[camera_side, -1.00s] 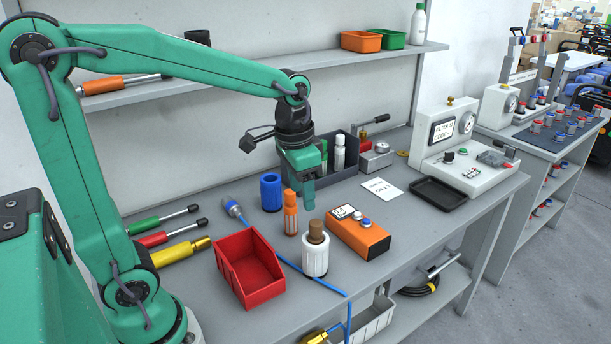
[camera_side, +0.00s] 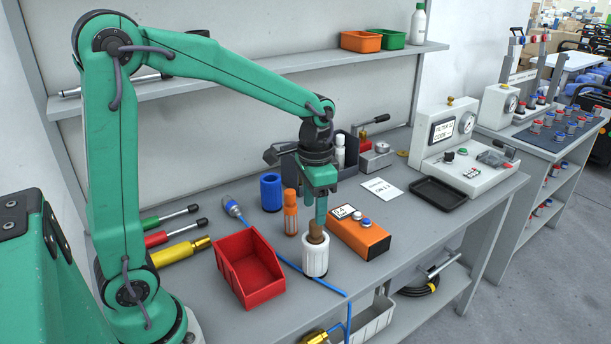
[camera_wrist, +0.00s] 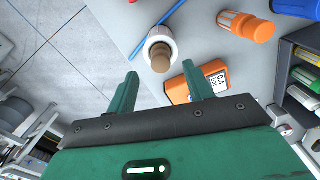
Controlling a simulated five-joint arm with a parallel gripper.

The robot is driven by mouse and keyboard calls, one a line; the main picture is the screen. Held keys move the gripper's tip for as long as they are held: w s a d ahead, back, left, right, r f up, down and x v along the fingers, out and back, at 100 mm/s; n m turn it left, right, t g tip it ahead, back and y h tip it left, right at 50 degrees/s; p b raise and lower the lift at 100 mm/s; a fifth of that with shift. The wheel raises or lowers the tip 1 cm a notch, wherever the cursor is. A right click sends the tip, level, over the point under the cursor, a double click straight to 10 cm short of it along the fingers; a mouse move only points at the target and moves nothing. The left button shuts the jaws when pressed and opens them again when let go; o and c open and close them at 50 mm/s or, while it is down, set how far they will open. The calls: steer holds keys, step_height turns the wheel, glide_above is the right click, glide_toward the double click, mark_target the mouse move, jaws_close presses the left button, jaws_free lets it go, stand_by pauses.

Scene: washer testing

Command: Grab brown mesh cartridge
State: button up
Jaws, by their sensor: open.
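The brown mesh cartridge (camera_side: 316,231) stands upright in a white ribbed holder (camera_side: 315,259) on the bench. In the wrist view the cartridge (camera_wrist: 160,58) shows end-on, ringed by the white holder (camera_wrist: 153,40), ahead of my jaws and between their lines. My gripper (camera_side: 316,208) points down just above the cartridge in the side view, and one finger hides part of its top. In the wrist view my gripper (camera_wrist: 160,84) has its two green fingers spread apart with nothing between them. I cannot tell the exact gap to the cartridge.
An orange box (camera_side: 360,236) with buttons stands close right of the holder. A red bin (camera_side: 249,268) is at left, and a blue cable (camera_side: 318,281) runs past the holder's front.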

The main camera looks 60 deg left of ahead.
steer(key=shift+w+f, duration=0.1)
steer(key=shift+f, duration=2.55)
jaws_close()
